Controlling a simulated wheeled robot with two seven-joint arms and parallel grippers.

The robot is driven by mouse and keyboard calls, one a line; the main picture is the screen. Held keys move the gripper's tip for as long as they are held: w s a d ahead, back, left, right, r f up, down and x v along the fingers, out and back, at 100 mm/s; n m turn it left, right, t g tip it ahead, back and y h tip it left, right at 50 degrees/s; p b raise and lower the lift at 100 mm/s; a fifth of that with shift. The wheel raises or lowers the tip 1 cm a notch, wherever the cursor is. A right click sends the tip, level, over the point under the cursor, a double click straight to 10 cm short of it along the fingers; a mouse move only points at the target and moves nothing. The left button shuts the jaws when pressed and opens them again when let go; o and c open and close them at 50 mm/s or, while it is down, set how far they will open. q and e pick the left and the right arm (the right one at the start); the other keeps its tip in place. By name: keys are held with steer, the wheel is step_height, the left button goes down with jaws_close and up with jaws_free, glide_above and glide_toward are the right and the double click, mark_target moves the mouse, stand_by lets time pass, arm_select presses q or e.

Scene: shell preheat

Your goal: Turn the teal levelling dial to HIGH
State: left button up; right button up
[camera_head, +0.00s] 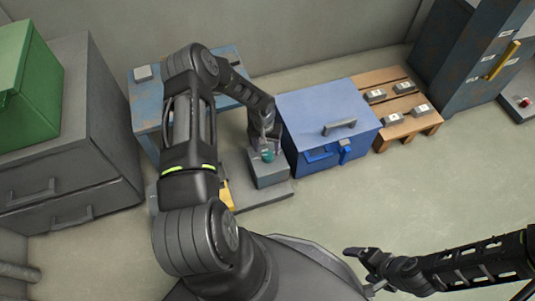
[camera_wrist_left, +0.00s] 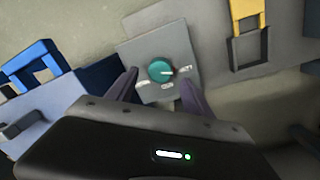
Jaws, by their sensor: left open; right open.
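The teal levelling dial (camera_head: 267,155) sits on top of a grey box (camera_head: 268,177) standing on a low grey plate. My right gripper (camera_head: 358,262) is open and empty at the lower right, far from the dial.
A blue box (camera_head: 325,110) with a handle and latches stands just right of the dial box. A wooden pallet (camera_head: 388,82) bears several grey blocks. A blue table (camera_head: 147,99) stands behind my left arm, and a grey cabinet (camera_head: 60,150) at left. The floor at front right is clear.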

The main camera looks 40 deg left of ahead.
mark_target(268, 155)
arm_select(q)
step_height(268, 155, down, 4)
steer(key=shift+r+b, duration=0.15)
steer(key=shift+b, duration=0.3)
steer(key=shift+d, duration=0.1)
jaws_close()
